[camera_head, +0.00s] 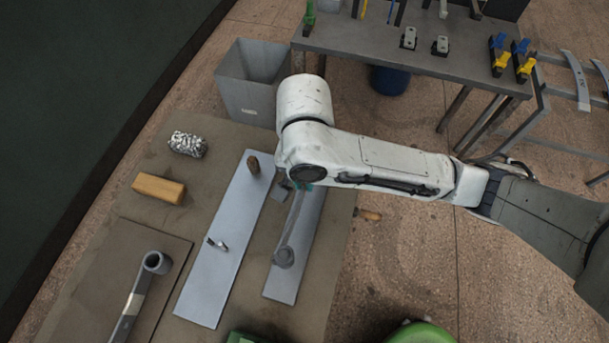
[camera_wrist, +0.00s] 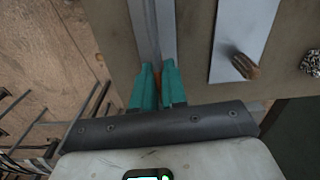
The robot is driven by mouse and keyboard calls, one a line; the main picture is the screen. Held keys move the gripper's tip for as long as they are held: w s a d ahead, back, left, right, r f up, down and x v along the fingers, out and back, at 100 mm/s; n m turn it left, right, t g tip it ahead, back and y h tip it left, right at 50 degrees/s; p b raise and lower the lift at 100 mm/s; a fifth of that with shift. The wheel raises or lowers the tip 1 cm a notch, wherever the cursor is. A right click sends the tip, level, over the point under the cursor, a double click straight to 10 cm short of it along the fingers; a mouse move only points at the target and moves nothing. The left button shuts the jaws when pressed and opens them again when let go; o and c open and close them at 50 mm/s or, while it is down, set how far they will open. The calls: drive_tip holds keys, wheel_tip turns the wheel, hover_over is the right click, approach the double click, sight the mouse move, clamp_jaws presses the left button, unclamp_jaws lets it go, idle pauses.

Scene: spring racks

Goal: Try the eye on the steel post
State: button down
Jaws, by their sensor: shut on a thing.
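A long grey bar (camera_head: 292,226) with a round eye (camera_head: 284,257) at its near end lies over the right pale plate (camera_head: 311,222). My gripper (camera_head: 302,186), with green fingers, is shut on the bar's far end; the arm hides part of the grip. In the wrist view the bar (camera_wrist: 145,30) runs up from between the fingers (camera_wrist: 157,85). A small steel post (camera_head: 218,244) stands on the left pale plate (camera_head: 217,275), to the left of the eye and apart from it. I cannot tell whether the eye touches the right plate.
A wooden peg (camera_head: 254,164) stands on the left plate's far end. A second bar with an eye (camera_head: 157,262) lies on a dark mat at left. A wooden block (camera_head: 158,188), a crumpled silvery roll (camera_head: 188,144) and a grey bin (camera_head: 254,82) are beyond. A bench (camera_head: 400,48) stands behind.

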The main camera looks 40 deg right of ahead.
drive_tip(key=shift+f+b, duration=2.75)
drive_tip(key=shift+f, duration=0.8)
idle(0.5)
drive_tip(key=c, duration=1.1)
unclamp_jaws()
drive_tip(key=shift+f, duration=0.1)
wheel_tip(320, 180, up, 11)
drive_tip(key=p, duration=0.4)
drive_tip(key=shift+f, duration=0.1)
